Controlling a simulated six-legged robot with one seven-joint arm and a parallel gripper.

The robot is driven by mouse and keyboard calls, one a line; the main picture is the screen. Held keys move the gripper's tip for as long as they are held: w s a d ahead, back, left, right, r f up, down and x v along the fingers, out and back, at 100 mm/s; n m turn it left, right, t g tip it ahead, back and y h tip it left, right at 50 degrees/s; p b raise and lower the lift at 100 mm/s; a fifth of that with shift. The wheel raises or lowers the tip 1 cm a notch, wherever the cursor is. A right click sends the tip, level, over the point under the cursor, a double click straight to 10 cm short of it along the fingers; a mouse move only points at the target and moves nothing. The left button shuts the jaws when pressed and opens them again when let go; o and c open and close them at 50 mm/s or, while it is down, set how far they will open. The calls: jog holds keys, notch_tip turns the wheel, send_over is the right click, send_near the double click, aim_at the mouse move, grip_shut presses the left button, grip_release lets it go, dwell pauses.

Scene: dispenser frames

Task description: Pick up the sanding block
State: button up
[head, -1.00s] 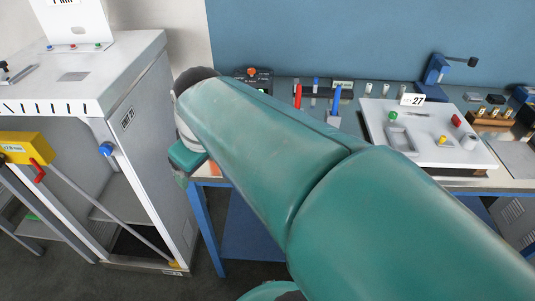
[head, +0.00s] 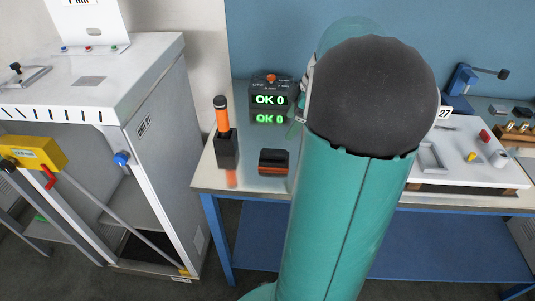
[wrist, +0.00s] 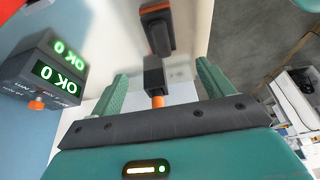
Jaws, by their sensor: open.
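The sanding block, which I take to be the low dark block with an orange band (head: 273,161), lies flat on the bench left of my arm. In the wrist view the block (wrist: 157,28) is at the top, beyond my fingertips and apart from them. My gripper (wrist: 160,80) is open, with nothing held between its two green fingers. A black stand with an orange-handled tool (wrist: 153,76) shows between the fingers, seen from above. In the head view my arm hides most of the gripper.
The orange-handled tool in its black stand (head: 226,140) stands upright left of the block. A display reading OK 0 (head: 270,99) stands behind it. A white tray (head: 470,178) with small parts is at the right. A grey cabinet (head: 150,160) stands left of the bench.

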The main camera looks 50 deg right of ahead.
aim_at(274, 151)
jog(key=x, duration=0.8)
jog(key=shift+w, duration=0.15)
jog(key=shift+s+x, duration=0.2)
jog(key=shift+x, duration=1.25)
jog(key=shift+s+x, duration=0.15)
jog(key=shift+x, duration=1.35)
jog(key=shift+f, duration=0.1)
jog(key=c, duration=1.2)
jog(key=shift+o, duration=0.2)
jog(key=shift+r, duration=0.6)
notch_tip(274, 151, up, 2)
jog(key=shift+r, duration=0.15)
jog(key=s+a+r, duration=0.5)
jog(key=s+r, duration=0.4)
jog(key=s, duration=0.4)
jog(key=shift+r, duration=0.25)
